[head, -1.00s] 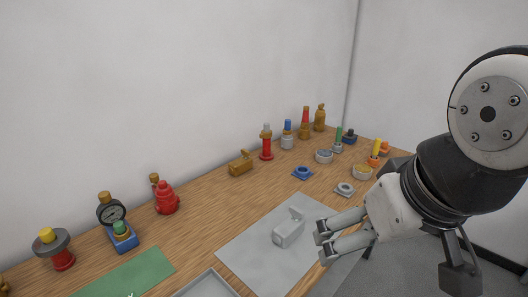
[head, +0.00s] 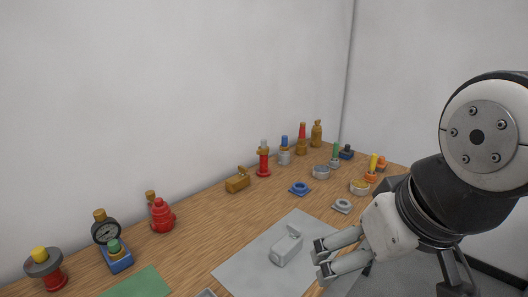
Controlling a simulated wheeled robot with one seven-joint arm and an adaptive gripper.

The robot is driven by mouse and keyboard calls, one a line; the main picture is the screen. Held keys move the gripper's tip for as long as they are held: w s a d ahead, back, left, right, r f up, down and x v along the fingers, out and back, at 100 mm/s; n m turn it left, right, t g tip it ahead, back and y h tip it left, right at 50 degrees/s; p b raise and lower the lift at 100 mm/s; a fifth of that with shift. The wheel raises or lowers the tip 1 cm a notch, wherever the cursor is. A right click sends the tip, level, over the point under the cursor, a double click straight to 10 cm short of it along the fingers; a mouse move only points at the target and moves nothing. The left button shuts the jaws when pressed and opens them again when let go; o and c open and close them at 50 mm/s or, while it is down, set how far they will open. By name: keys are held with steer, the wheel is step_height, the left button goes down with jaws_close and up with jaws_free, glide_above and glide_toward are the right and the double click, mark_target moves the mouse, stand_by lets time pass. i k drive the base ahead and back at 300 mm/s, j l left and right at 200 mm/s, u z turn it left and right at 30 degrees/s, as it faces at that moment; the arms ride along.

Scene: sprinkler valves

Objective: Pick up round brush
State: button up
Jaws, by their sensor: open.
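I cannot tell which item is the round brush. Candidates are small upright pieces at the back right of the wooden table (head: 215,205): one with a green top (head: 336,152), one with a yellow top (head: 373,163), one with a blue top (head: 284,148) and one with a red top (head: 302,137). My gripper (head: 321,258) is open and empty, its fingers pointing left. In the picture it is just right of a grey block-shaped part (head: 286,249) on a light grey mat (head: 241,272). I see no contact with any item.
A red valve (head: 162,216), a black gauge on a blue base (head: 118,258) and a yellow-topped part (head: 43,265) line the left. A blue ring (head: 299,188), a grey ring (head: 342,206) and shallow bowls (head: 360,187) lie at right. A green mat (head: 140,284) is in front.

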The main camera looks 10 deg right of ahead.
mark_target(336, 144)
steer(key=i+l+z, duration=0.2)
steer(key=i+l, duration=0.85)
steer(key=l, duration=0.4)
steer(key=i+l+z, duration=0.25)
steer(key=i+l, duration=0.9)
steer(key=l, duration=0.15)
